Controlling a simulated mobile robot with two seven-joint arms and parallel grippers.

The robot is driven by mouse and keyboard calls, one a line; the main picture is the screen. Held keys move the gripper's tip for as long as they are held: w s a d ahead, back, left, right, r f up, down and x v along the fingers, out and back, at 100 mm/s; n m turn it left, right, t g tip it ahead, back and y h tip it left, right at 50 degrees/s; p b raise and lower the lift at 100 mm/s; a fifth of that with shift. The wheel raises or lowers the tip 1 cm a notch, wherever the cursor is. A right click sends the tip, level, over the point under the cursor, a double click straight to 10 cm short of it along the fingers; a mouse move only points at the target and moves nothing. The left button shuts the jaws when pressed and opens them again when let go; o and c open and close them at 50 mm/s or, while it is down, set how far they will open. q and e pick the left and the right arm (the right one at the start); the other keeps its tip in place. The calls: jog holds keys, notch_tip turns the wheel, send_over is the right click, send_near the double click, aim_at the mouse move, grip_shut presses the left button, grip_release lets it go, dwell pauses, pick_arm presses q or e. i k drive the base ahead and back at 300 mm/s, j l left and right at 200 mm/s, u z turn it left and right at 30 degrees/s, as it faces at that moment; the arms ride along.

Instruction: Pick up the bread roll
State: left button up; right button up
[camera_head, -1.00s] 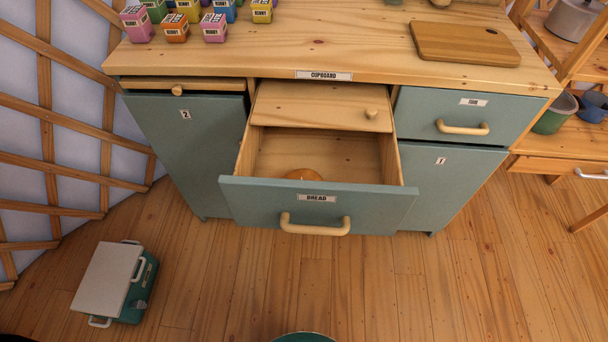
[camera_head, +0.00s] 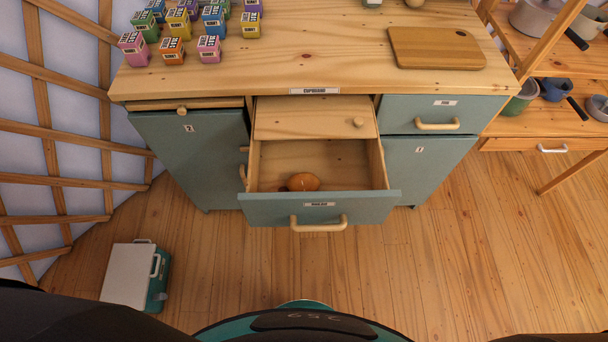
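The bread roll (camera_head: 302,182) is an orange-brown oval lying in the open bread drawer (camera_head: 322,207), near its front wall and left of the middle. The drawer is pulled out of the cupboard and its inside shows from above. A wooden board with a knob (camera_head: 358,122) covers the rear part of the drawer opening. Neither of my grippers is in view.
Several coloured boxes (camera_head: 209,48) and a cutting board (camera_head: 436,48) stand on the cupboard top (camera_head: 330,70). A teal and white case (camera_head: 136,275) is on the floor at left. A shelf with pots (camera_head: 550,90) is at right. The floor before the drawer is clear.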

aim_at(305, 181)
jog(key=j+z, duration=0.7)
jog(key=j, duration=0.2)
jog(key=k+j+z, duration=0.1)
jog(key=j+z, duration=0.25)
jog(key=j, duration=0.1)
